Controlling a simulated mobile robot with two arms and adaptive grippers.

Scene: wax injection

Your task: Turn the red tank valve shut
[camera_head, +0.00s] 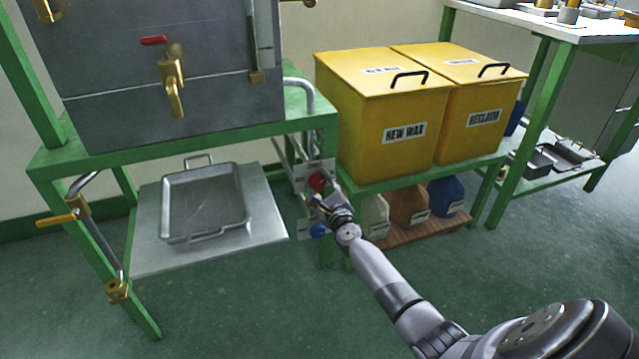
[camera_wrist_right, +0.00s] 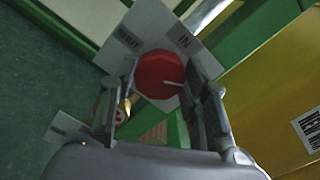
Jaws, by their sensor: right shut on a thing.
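The red tank valve (camera_head: 317,181) is a round red knob on a pale plate at the right leg of the green tank stand. In the right wrist view the red knob (camera_wrist_right: 158,72) has a white pointer line directed to the right. Its label plate (camera_wrist_right: 186,42) reads "IN" at the upper right and appears to read "SHUT" at the upper left. My right gripper (camera_head: 322,196) is at the knob, and the wrist view shows its fingers (camera_wrist_right: 160,82) shut on it from both sides. My left gripper is out of view.
A blue knob (camera_head: 318,230) sits just below the red one. The grey tank (camera_head: 110,100) has a red-handled tap (camera_head: 154,40). A metal tray (camera_head: 205,205) lies on the lower shelf. Yellow wax bins (camera_head: 375,110) stand close on the right. Green floor is open in front.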

